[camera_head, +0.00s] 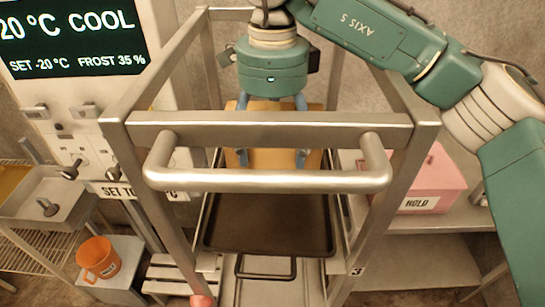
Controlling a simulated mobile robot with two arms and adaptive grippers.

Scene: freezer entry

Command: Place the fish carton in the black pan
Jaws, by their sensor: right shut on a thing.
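The fish carton, a tan-orange box (270,163), is between the blue fingers of my right gripper (271,157), which is shut on it. The gripper hangs down from the green arm behind the trolley's top bar. That bar and its handle hide part of the carton and fingers. The black pan (270,222) is a dark, shallow, empty-looking tray inside the metal trolley frame, below and nearer than the carton. I cannot tell whether the carton touches the pan. My left gripper is not in view.
The steel trolley frame (270,131) and its protruding handle (268,181) stand in front of the pan. A pink HOLD box (425,185) sits on the right shelf. An orange mug (98,258) stands at lower left, below the control panel (75,45).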

